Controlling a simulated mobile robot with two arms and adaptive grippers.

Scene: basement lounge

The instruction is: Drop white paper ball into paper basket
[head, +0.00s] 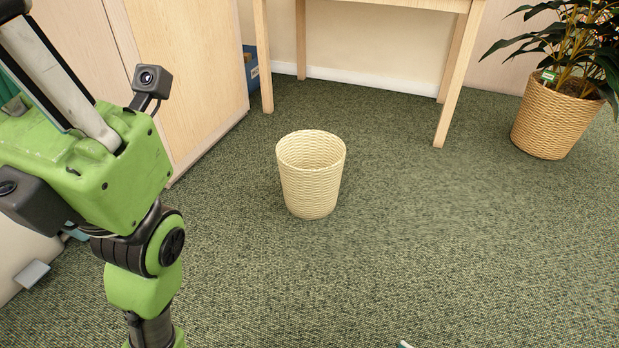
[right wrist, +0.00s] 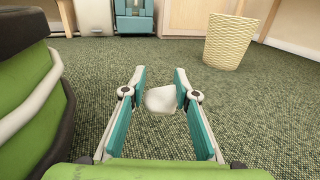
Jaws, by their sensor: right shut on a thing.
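The white paper ball (right wrist: 160,99) is between the teal-padded fingers of my right gripper (right wrist: 160,80) in the right wrist view, and the gripper is shut on it. The paper basket (head: 311,180) is a cream woven bin standing upright on the carpet in the head view. It also shows in the right wrist view (right wrist: 229,42), ahead and to the right of the gripper, apart from the ball. The basket's visible inside looks empty. My left gripper (head: 38,80) is partly in the head view at upper left; its fingertips are cut off, so its opening is unclear.
A wooden table (head: 450,80) stands behind the basket, its legs on the carpet. A wooden cabinet (head: 190,70) is at left. A potted plant in a woven pot (head: 553,122) stands at right. The green carpet (head: 420,240) around the basket is clear.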

